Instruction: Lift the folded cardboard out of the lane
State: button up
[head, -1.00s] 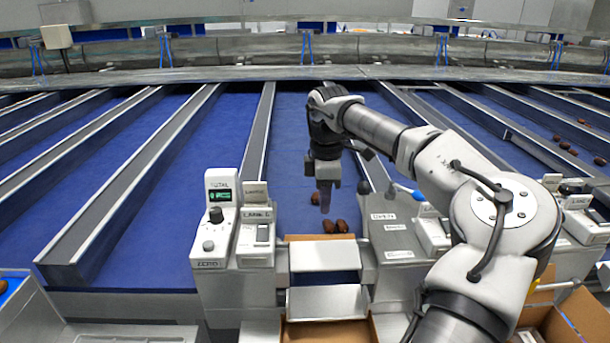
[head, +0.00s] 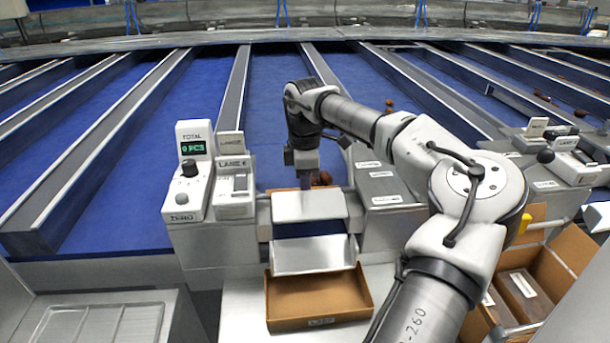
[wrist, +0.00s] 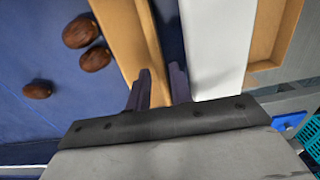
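The folded cardboard (wrist: 122,40) is a tan strip across the lane mouth in the wrist view. In the head view only a thin tan edge of it shows behind the upper metal plate. My gripper (wrist: 160,90) points down at the strip. Its two dark fingers are apart, one on each side of the cardboard's edge, with tan showing between them. Whether they touch it is unclear. In the head view my gripper (head: 306,182) is low at the lane mouth, its tips partly hidden by the plate.
Dates (wrist: 95,58) lie on the blue lane beside the cardboard. A metal plate (head: 308,206) stands in front, with an open carton (head: 318,300) below. The counter unit (head: 190,195) is to the left, a grey housing (head: 388,187) to the right. Lane dividers (head: 236,90) rise behind.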

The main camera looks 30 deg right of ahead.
notch_tip(320, 180, down, 2)
jog(key=shift+f, duration=0.1)
grip_shut()
jog(key=shift+w, duration=0.1)
